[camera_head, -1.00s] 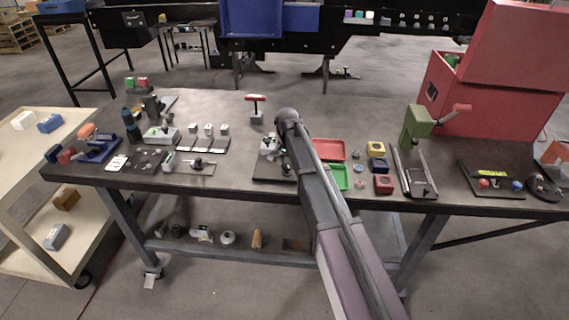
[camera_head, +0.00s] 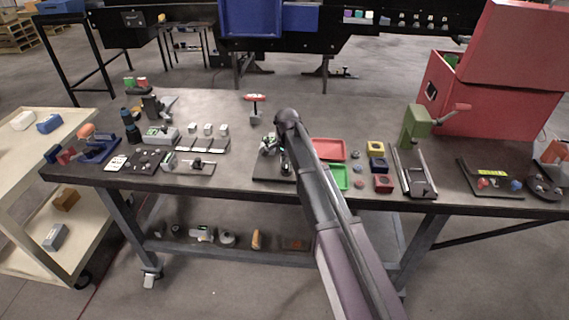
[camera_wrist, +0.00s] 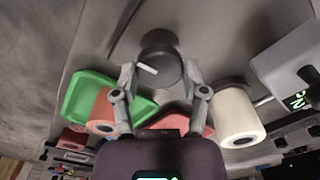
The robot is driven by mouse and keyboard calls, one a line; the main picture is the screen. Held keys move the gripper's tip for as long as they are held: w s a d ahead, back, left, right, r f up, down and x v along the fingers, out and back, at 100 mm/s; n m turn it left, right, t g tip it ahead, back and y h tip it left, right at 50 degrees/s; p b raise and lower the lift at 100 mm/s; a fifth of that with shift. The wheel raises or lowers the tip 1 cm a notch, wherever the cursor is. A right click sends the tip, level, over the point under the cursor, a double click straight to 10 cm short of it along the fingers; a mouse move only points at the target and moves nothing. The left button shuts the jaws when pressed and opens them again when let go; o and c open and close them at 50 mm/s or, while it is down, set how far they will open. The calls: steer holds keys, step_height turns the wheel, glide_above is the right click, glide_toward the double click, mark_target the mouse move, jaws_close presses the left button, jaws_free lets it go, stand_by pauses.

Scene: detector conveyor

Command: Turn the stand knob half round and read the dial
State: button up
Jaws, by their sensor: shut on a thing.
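The stand knob (camera_wrist: 166,66) is dark and round with a white pointer mark, in the wrist view. My gripper (camera_wrist: 158,74) has one finger on each side of it and is shut on it. In the head view my gripper (camera_head: 284,158) is low over the stand's dark base (camera_head: 262,172), and my arm hides much of the stand and the knob. A pale grey housing (camera_wrist: 290,58) with a dark display and green characters is at the right of the wrist view, partly cut off. I cannot read its value.
A green tray (camera_head: 338,178) and a red tray (camera_head: 330,149) lie just right of my gripper. A red-handled tool (camera_head: 255,108) stands behind it. A white cylinder (camera_wrist: 237,118) is near the right finger. Several small devices fill the bench's left; bare tabletop (camera_head: 225,185) lies in front.

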steer(key=shift+s, duration=0.15)
steer(key=o, duration=1.2)
steer(key=shift+a, duration=0.1)
steer(key=shift+c, duration=0.2)
steer(key=shift+r, duration=0.15)
